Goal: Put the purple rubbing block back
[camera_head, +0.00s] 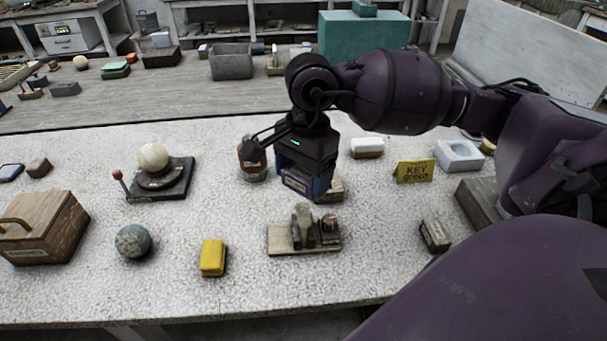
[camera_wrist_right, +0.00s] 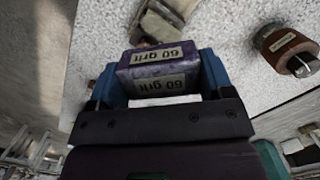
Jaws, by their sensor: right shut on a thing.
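My right gripper (camera_head: 308,178) hangs over the middle of the speckled worktop, pointing down. It is shut on the purple rubbing block (camera_head: 296,182), held between its blue fingers. In the right wrist view the purple block (camera_wrist_right: 158,65) carries "60 grit" labels on two faces, and the gripper (camera_wrist_right: 160,85) grips it from both sides. A pale brown block (camera_head: 335,188) sits just right of and behind the held block, partly hidden by the gripper. I cannot tell whether the purple block touches anything below. My left gripper is not in view.
A wooden board with grey shapes (camera_head: 277,240) stands in front of the gripper. A brown jar (camera_head: 250,165) is close at its left.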

